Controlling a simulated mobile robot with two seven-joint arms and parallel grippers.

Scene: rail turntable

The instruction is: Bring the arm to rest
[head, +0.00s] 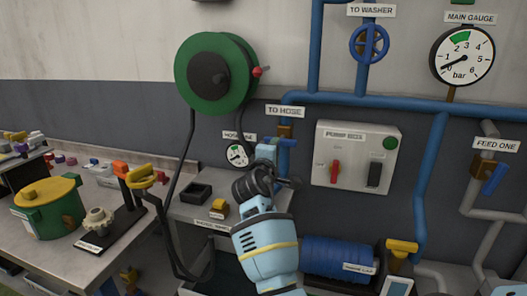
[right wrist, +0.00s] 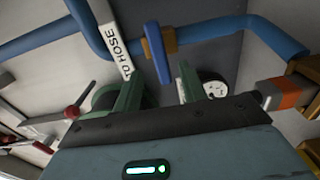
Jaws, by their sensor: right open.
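My right arm rises from the bottom middle of the head view, and its light blue gripper (head: 267,153) is at the hose pipe; its fingers are hidden there. In the right wrist view the two green fingers (right wrist: 158,92) stand wide apart with nothing held between them. A blue valve lever (right wrist: 154,55) on a brown valve body (right wrist: 164,38) lies beyond the fingertips, and it looks set across its pipe. Whether a finger touches it I cannot tell. My left gripper is not in view.
The green hose reel (head: 235,65) with its red-knobbed crank hangs above left. The bench (head: 110,250) at left holds a green pot (head: 35,222). A blue motor (head: 335,260) stands low right of my arm.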

